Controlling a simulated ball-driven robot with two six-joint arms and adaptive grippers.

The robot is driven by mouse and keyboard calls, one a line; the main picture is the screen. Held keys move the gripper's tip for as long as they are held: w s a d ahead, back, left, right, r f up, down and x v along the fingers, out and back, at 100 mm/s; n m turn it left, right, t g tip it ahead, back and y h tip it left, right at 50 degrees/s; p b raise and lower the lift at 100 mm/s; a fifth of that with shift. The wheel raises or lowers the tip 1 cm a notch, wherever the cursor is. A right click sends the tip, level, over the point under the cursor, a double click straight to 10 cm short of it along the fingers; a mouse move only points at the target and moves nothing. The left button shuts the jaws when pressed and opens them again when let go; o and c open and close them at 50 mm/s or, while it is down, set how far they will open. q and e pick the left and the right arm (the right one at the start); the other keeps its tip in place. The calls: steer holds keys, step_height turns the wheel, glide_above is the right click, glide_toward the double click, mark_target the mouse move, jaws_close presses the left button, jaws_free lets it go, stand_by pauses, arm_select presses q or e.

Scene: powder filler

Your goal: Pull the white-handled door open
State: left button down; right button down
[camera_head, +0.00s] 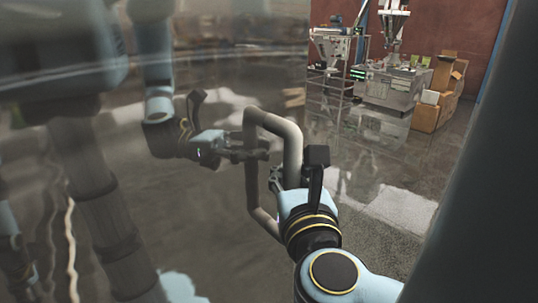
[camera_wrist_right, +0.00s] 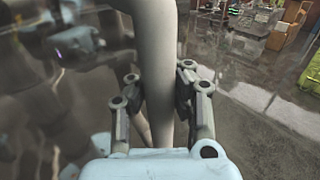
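The door is a glossy, reflective panel (camera_head: 235,75) that fills the left of the head view. Its pale grey-white bar handle (camera_head: 291,145) is a bent loop standing out from the panel. My right gripper (camera_head: 277,178) is at the handle's near upright bar. The arm shape left of the handle looks like a reflection in the panel. My left gripper is not in view.
Beyond the panel's right edge is a room with a shiny grey floor (camera_head: 385,160). A metal filling machine (camera_head: 395,85), a metal rack (camera_head: 330,80) and brown cardboard boxes (camera_head: 430,112) stand at the back by a red wall (camera_head: 450,30). The floor before them is clear.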

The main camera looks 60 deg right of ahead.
steer(key=shift+w+a, duration=0.1)
steer(key=shift+w, duration=0.05)
steer(key=c, duration=1.6)
jaws_free()
steer(key=shift+w+a, duration=0.15)
steer(key=shift+a, duration=0.05)
steer(key=o, duration=0.5)
steer(key=shift+a+r, duration=0.1)
steer(key=shift+o, duration=0.2)
